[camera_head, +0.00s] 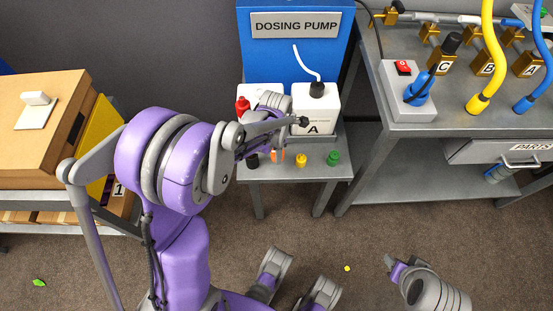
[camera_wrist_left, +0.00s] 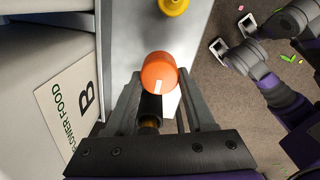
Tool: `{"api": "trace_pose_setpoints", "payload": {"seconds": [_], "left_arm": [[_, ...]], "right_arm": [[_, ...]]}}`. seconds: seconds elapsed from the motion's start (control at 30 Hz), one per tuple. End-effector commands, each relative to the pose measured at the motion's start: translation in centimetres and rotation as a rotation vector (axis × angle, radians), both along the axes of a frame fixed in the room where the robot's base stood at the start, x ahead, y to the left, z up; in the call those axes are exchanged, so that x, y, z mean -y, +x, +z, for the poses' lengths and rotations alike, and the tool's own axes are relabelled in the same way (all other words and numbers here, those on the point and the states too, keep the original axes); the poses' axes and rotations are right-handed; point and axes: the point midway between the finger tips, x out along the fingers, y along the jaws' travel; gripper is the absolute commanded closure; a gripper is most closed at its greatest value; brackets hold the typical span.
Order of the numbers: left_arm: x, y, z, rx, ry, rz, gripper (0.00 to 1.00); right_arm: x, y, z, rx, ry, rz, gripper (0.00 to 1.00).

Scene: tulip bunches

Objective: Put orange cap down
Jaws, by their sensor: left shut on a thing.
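The orange cap (camera_wrist_left: 160,72) sits between the fingertips of my left gripper (camera_wrist_left: 158,88), which is shut on it. In the head view the orange cap (camera_head: 276,155) shows in part below my left gripper, over the front of the small grey table (camera_head: 265,175). I cannot tell whether the cap touches the tabletop. A dark cylinder with a brass end (camera_wrist_left: 150,108) shows between the fingers, below the cap in the left wrist view.
Yellow cap (camera_head: 301,160) and green cap (camera_head: 333,158) stand right of the orange one; a black cap (camera_head: 252,160) is left. Bottle A (camera_head: 315,110) and a red-capped white bottle (camera_head: 243,104) stand behind. A grey bench (camera_head: 440,128) is at right, a cardboard box (camera_head: 50,120) at left.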

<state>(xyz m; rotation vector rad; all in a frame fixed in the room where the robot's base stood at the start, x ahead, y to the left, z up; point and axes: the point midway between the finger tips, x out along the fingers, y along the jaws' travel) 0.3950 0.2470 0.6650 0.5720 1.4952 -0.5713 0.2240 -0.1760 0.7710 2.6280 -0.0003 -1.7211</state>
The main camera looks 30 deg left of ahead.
Motion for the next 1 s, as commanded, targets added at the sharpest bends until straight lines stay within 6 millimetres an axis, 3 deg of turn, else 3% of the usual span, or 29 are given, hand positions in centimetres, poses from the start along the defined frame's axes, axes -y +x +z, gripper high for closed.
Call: {"api": "trace_pose_setpoints", "payload": {"seconds": [0.4,0.77,0.8,0.93,1.0], "left_arm": [[0.0,0.0,-4.4,0.000,0.000,-0.002,0.99],[0.0,0.0,-4.8,0.000,0.000,-0.002,0.99],[0.0,0.0,-4.7,0.000,0.000,-0.002,0.39],[0.0,0.0,-4.6,0.000,0.000,-0.002,0.16],[0.0,0.0,-4.6,0.000,0.000,-0.002,0.16]], "right_arm": [[0.0,0.0,-1.2,-0.004,0.000,0.000,0.50],[0.0,0.1,-1.6,-0.006,0.000,0.000,0.50],[0.0,0.0,-1.5,-0.005,0.000,0.000,0.50],[0.0,0.0,-1.5,-0.005,0.000,0.000,0.50],[0.0,0.0,-1.5,-0.005,0.000,0.000,0.50]]}}
